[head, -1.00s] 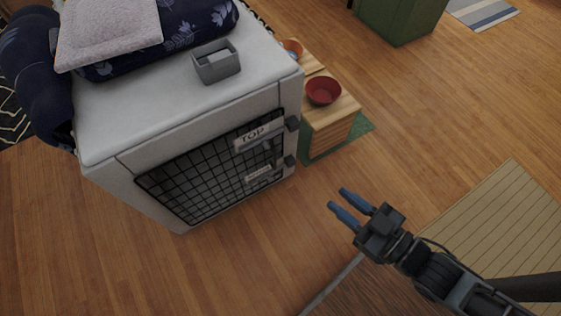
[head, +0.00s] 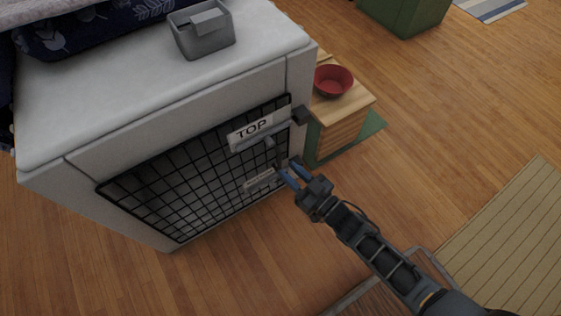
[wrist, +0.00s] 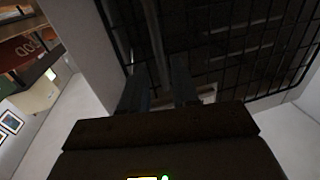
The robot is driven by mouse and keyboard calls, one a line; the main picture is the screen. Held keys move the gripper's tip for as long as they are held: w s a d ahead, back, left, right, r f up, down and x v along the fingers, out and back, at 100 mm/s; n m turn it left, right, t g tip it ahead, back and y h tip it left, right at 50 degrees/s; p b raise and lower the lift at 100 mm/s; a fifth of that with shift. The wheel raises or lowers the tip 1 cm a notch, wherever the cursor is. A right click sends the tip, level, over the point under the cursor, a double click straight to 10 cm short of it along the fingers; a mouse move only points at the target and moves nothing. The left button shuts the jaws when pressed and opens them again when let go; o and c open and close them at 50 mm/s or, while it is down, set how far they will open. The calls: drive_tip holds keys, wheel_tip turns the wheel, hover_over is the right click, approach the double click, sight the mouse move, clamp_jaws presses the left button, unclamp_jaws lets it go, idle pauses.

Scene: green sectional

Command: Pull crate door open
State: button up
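The crate (head: 85,140) is a white box with a dark wire grid door (head: 180,185) on its front. The door looks shut in its frame. A "TOP" label (head: 251,130) and a lower label sit on the door, with a grey latch bar (head: 279,152) near its right edge. My gripper (head: 290,176) has blue fingers, spread apart, at the right part of the door by the latch bar. In the wrist view the fingers (wrist: 160,90) are apart in front of the grid, with a vertical bar near them. I cannot tell whether they touch it.
A grey container (head: 203,38) and folded dark blue fabric (head: 90,32) lie on the crate. A wooden stand (head: 343,121) with a red bowl (head: 334,81) stands right of it.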

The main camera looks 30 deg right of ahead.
sight(279, 162)
drive_tip(key=w, duration=0.2)
drive_tip(key=w+a+b, duration=0.1)
drive_tip(key=w, duration=0.2)
clamp_jaws()
idle(0.5)
